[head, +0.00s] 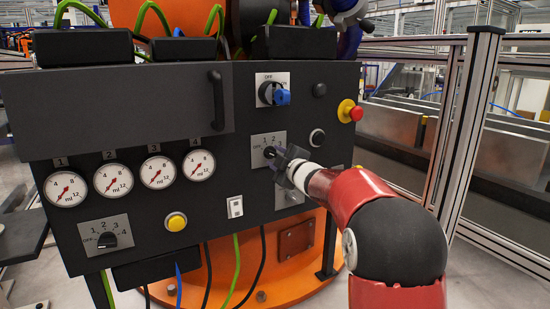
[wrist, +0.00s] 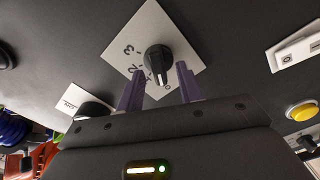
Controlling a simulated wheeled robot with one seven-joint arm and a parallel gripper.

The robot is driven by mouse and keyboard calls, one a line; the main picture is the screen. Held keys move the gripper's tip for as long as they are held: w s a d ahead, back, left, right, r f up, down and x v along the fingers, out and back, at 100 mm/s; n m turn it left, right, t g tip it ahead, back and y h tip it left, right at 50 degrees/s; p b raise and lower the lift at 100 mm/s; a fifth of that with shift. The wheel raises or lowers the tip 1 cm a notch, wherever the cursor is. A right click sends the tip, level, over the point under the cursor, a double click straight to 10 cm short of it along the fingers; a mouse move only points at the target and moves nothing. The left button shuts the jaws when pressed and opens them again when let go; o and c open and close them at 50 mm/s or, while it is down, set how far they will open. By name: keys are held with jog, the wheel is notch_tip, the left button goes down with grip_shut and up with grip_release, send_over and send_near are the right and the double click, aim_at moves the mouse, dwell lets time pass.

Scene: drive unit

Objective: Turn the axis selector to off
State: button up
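A black rotary knob on a pale square plate sits mid-panel in the head view (head: 270,152), partly covered by my gripper (head: 283,160). Numbers 1 and 2 show on its plate there. In the wrist view the knob (wrist: 158,60) stands between and just beyond the two purple fingertips of my gripper (wrist: 160,68). The fingers are apart, with a gap on each side of the knob. A white mark on the knob points down in the wrist view. The plate shows a 3 and a 2; the lower labels are partly hidden. No name label is readable.
Another selector (head: 107,239) with OFF and numbers sits lower left. A blue OFF switch (head: 278,94) is above. A red emergency button (head: 350,111) and a black round button (head: 317,137) are to the right. A yellow button (head: 176,222) and several gauges are left.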

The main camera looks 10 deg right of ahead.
jog(key=v, duration=0.6)
jog(key=shift+s, duration=0.3)
jog(key=s+d+f+m+g+h, duration=0.15)
jog(key=s+m+h, duration=0.3)
jog(key=s, duration=0.45)
jog(key=s+d+f+m+g+h, duration=0.1)
jog(key=s+d+m+g+h, duration=0.15)
jog(key=s+m, duration=0.45)
jog(key=s+a+f+m+g, duration=0.15)
jog(key=s+f, duration=0.25)
jog(key=s, duration=0.4)
jog(key=s+a+f+m+g+y, duration=0.1)
jog(key=s+a+f+g, duration=0.2)
jog(key=s, duration=0.6)
jog(key=s+a+f+m+g, duration=0.1)
jog(key=s+f+m+g, duration=0.15)
jog(key=s+f, duration=0.4)
notch_tip(320, 180, up, 14)
jog(key=s+p, duration=0.2)
jog(key=p, duration=1)
jog(key=shift+a+f+n+g, duration=0.2)
jog(key=shift+a+n+g, duration=0.1)
jog(key=shift+n, duration=0.05)
